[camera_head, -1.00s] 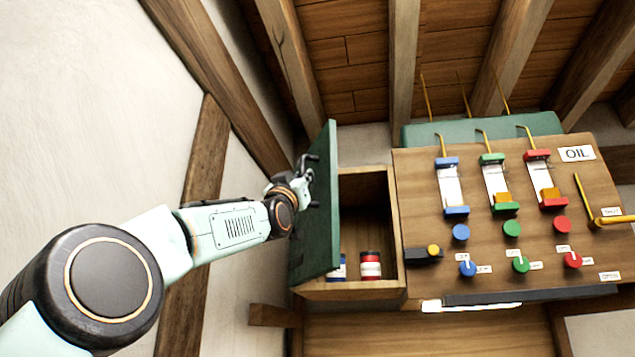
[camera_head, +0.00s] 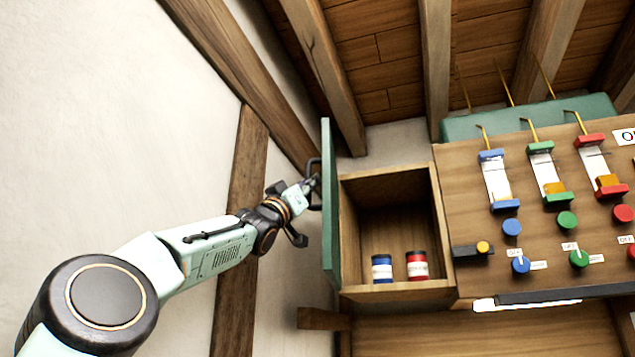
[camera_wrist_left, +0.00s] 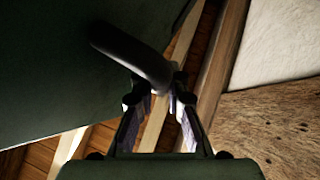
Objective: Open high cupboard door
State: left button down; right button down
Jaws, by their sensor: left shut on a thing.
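The high cupboard (camera_head: 352,240) is a wooden box on the wall. Its green door (camera_head: 329,205) stands swung out to the left, nearly edge-on in the head view, and the inside is exposed. My left gripper (camera_head: 312,185) is at the door's outer side, shut on the dark door handle (camera_head: 314,165). In the left wrist view the dark curved handle (camera_wrist_left: 135,55) runs between the fingers (camera_wrist_left: 158,100), with the dark green door face (camera_wrist_left: 50,70) behind it. The right gripper is not in view.
A blue-and-white can (camera_head: 382,269) and a red-and-white can (camera_head: 417,266) stand inside the cupboard. A wooden panel (camera_head: 465,215) with knobs and gauges adjoins it on the right. The pale wall (camera_head: 100,120) and timber beams lie close on the left.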

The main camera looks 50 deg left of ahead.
pick_arm(q)
jog(key=shift+s+a+m+h, duration=0.3)
jog(key=shift+a+h, duration=0.25)
jog(key=shift+h, duration=0.15)
jog(key=shift+w+d+f, duration=0.1)
jog(key=c, duration=1.7)
grip_release()
jog(key=o, duration=0.4)
jog(key=shift+s, duration=0.4)
jog(key=shift+c, duration=0.2)
jog(key=shift+w, duration=0.4)
jog(key=shift+d, duration=0.15)
